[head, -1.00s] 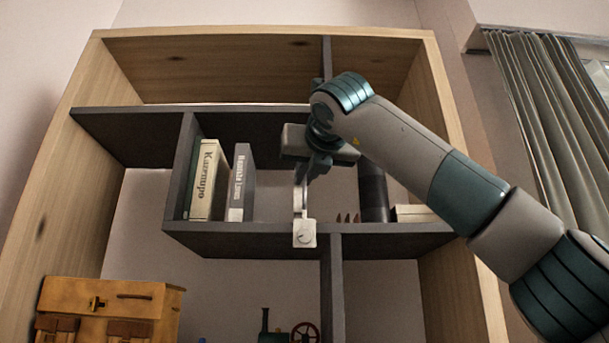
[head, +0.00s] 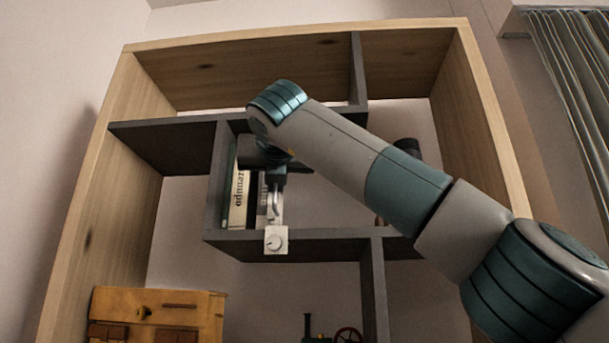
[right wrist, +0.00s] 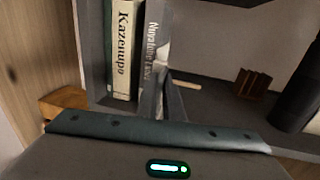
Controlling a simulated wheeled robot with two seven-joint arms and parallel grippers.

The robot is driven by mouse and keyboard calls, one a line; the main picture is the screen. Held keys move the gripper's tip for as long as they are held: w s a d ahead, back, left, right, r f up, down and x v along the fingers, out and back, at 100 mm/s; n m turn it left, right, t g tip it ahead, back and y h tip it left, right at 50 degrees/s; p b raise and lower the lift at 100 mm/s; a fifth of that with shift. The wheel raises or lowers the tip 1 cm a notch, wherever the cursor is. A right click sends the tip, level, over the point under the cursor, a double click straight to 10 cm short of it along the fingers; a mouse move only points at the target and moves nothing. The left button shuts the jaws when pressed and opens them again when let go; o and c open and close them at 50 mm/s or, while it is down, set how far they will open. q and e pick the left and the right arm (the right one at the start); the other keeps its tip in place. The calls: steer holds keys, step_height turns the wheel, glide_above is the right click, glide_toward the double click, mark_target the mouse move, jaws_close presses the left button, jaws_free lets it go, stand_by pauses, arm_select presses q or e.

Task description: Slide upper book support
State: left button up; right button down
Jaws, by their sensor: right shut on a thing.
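The upper book support (head: 276,239) is a pale upright piece with a square, dialled block at the front edge of the upper shelf. My right gripper (head: 276,182) is shut on its upright part from above. In the right wrist view, the gripper's fingers (right wrist: 166,98) are close together beside the books.
The dark shelf board (head: 330,243) is clear to the right of the support. A dark cylinder (right wrist: 300,92) and a small brown slatted item (right wrist: 252,83) stand farther right. A wooden cabinet (head: 155,308) and a toy engine (head: 318,338) are below.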

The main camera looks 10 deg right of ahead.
arm_select(q)
steer(key=shift+f, duration=0.65)
arm_select(e)
steer(key=shift+w+a+r, duration=0.1)
steer(key=shift+w+a, duration=0.05)
steer(key=shift+a, duration=0.6)
steer(key=c, duration=1.9)
jaws_free()
steer(key=shift+d, duration=0.1)
